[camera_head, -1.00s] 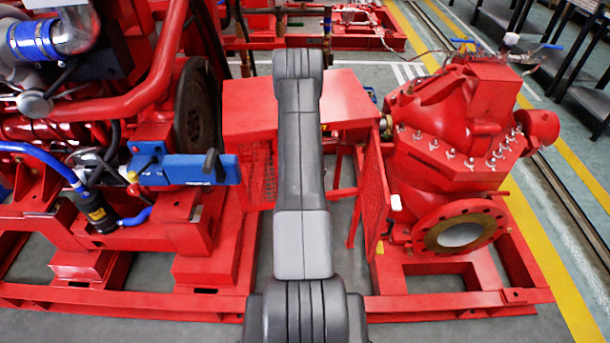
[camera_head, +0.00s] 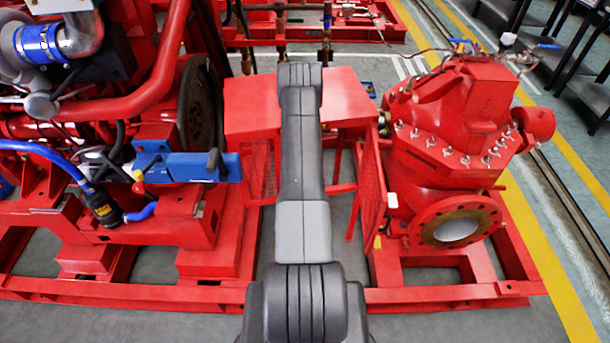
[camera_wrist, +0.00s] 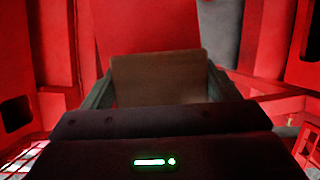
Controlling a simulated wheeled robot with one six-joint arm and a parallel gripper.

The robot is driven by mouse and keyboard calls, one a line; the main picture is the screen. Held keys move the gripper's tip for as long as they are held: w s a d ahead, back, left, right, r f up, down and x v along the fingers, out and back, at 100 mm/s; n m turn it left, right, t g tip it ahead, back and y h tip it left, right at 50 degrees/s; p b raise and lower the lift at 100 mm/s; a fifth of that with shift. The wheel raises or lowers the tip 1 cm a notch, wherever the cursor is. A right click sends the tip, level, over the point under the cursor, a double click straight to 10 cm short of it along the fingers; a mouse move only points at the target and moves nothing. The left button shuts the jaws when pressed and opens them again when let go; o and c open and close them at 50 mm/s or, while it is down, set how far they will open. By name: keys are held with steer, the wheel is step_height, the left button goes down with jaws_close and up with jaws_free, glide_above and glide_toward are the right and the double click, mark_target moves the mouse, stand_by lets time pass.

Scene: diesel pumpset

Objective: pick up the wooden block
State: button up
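The wooden block (camera_wrist: 160,72) shows as a brown, flat-faced piece in the middle of the wrist view. My gripper (camera_wrist: 160,80) has one finger at its left edge and the other at its right edge, with no clear gap on either side. The gripper appears shut on the block. The block's lower part is hidden behind the dark gripper body. In the head view my arm covers the middle, and neither gripper nor block shows there.
Red guards (camera_head: 250,105) stand either side of my arm. Red base rails (camera_head: 430,299) run along the front. Grey floor lies in front.

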steer(key=c, duration=0.4)
steer(key=shift+o, duration=0.2)
